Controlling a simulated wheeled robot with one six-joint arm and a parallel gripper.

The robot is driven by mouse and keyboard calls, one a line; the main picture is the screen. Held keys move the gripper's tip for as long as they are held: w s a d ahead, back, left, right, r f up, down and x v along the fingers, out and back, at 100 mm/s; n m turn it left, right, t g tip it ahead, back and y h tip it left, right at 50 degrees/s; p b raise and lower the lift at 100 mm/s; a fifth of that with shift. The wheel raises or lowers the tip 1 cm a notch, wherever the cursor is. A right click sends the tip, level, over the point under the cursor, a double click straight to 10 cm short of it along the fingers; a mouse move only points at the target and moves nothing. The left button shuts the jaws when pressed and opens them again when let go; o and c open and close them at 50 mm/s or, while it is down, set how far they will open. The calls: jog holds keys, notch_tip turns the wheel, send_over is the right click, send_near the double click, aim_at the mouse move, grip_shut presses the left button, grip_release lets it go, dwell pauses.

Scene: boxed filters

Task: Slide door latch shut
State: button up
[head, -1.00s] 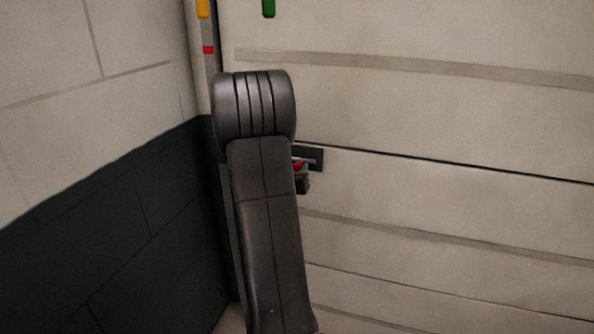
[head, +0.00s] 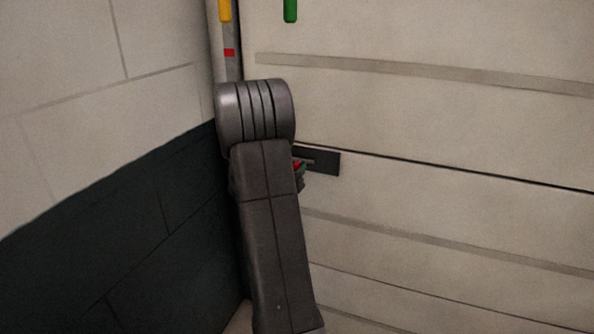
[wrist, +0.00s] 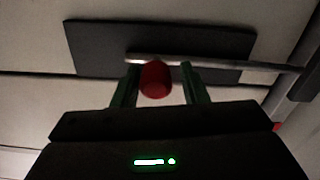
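The latch on the pale panelled door (head: 450,240) has a dark back plate (head: 325,162), partly hidden behind my arm in the head view. In the wrist view, a silver bolt (wrist: 225,64) runs across the plate (wrist: 100,45) and past its right edge to a grey bracket (wrist: 301,80) by the frame. I cannot tell how far its end sits in the bracket. The latch's red knob (wrist: 155,80) is between the two green fingers of my gripper (wrist: 158,67). The fingers stand apart around it, with a visible gap on the right side.
The door frame (head: 229,70) with a red mark runs up behind my arm. A wall with a dark lower part (head: 100,240) stands close on the left. Yellow (head: 225,9) and green (head: 290,10) pieces show at the top. The door front to the right is clear.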

jog(key=shift+o, duration=0.8)
jog(key=shift+a, duration=0.1)
jog(key=b+v, duration=0.1)
jog(key=v, duration=1.2)
jog(key=shift+s+b, duration=0.35)
jog(key=p+x, duration=0.1)
jog(key=x, duration=1.3)
jog(key=shift+s+p, duration=0.1)
jog(key=shift+p, duration=0.3)
jog(key=shift+s+d, duration=0.15)
jog(key=shift+d, duration=0.15)
